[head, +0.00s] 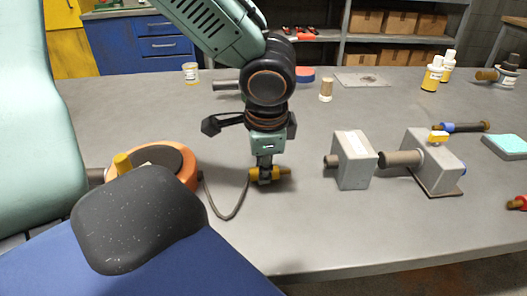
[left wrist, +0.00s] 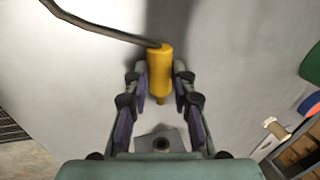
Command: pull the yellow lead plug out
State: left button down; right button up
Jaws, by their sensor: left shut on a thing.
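The yellow lead plug (head: 265,174) is in my left gripper (head: 264,170), above the grey table, with its brown tip pointing right. In the left wrist view the plug (left wrist: 160,72) lies between the two fingers of the left gripper (left wrist: 161,88), which are shut on it. Its dark lead (head: 227,214) loops down to the left. A grey block (head: 355,160) with a brown stub stands to the right, and a clear gap separates it from the plug tip. A grey block face with a dark round hole (left wrist: 162,143) shows below the plug in the wrist view. My right gripper is not in view.
An orange round thing (head: 185,176) with a dark top is at the left. A second grey block (head: 432,165) with a thick brown stub stands further right. Yellow-labelled bottles (head: 433,75) stand at the back right. The table front centre is clear.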

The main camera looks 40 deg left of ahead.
pick_arm(q)
jog(key=shift+r+p, duration=3.05)
jog(key=shift+r, duration=0.35)
jog(key=shift+f+b, duration=0.3)
